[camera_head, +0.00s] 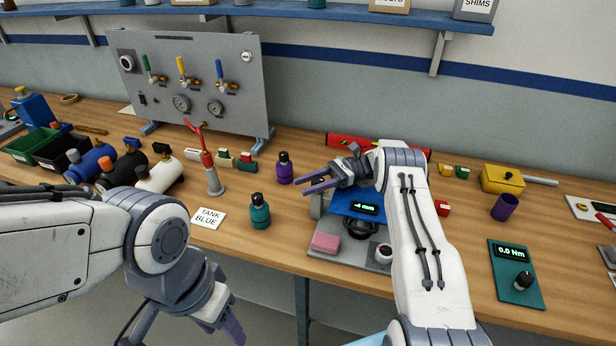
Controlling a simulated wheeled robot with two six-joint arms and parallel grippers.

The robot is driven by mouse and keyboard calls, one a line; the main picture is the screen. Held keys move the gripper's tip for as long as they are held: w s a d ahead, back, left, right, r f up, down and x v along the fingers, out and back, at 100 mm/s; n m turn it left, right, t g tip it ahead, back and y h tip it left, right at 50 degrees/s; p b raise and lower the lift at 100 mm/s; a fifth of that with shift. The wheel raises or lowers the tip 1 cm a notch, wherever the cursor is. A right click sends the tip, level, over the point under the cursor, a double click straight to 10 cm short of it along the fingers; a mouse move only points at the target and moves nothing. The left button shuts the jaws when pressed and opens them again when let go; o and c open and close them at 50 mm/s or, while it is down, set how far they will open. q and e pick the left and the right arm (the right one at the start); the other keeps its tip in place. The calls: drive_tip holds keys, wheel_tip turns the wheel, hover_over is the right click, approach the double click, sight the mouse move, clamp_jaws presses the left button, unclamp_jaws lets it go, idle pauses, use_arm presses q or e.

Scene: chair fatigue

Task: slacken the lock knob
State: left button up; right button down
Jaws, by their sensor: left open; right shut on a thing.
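A fixture with a blue top (348,201) and a small lit display stands on a grey base plate (330,256). A round black knob with a pale rim (384,252) sits at the plate's right front. I cannot tell whether this is the lock knob. My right gripper (308,183) is above the fixture's left rear, its purple fingers pointing left. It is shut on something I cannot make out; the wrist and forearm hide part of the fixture.
A purple bottle (284,168) stands just left of my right gripper. A teal bottle (260,212) and a red-handled stand (212,172) are further left. A torque display panel (508,275) lies at the right. A valve panel (195,85) stands behind.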

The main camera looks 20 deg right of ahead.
idle(0.4)
drive_tip(key=shift+c, duration=2.1)
unclamp_jaws()
drive_tip(key=shift+r, duration=0.1)
